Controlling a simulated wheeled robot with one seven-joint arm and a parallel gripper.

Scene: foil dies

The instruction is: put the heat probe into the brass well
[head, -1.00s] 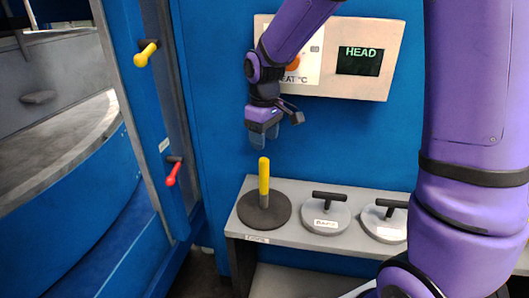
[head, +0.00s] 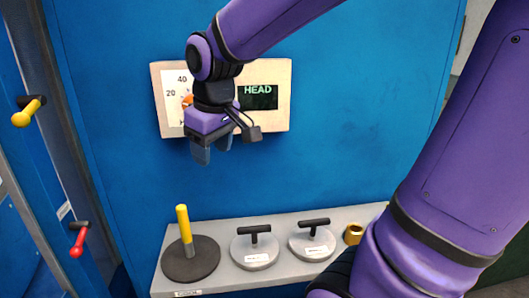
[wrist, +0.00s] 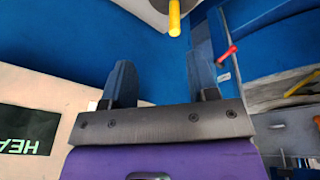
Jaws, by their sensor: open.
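The heat probe, which I take to be the yellow-handled rod (head: 184,224), stands upright in a dark round base (head: 203,262) at the left of the grey shelf. Its yellow handle also shows at the top of the wrist view (wrist: 174,16). The brass well (head: 354,234) is a small gold cylinder at the shelf's right, partly hidden by my arm. My gripper (head: 211,152) is open and empty, above and slightly right of the handle, in front of the panel's lower edge. In the wrist view its two fingers (wrist: 160,75) are apart with nothing between them.
Two grey discs with black handles (head: 254,250) (head: 312,243) stand between the probe and the well. A control panel (head: 279,120) reading "HEAD" is on the blue wall behind my gripper. Yellow (head: 27,113) and red (head: 78,241) levers are at the left.

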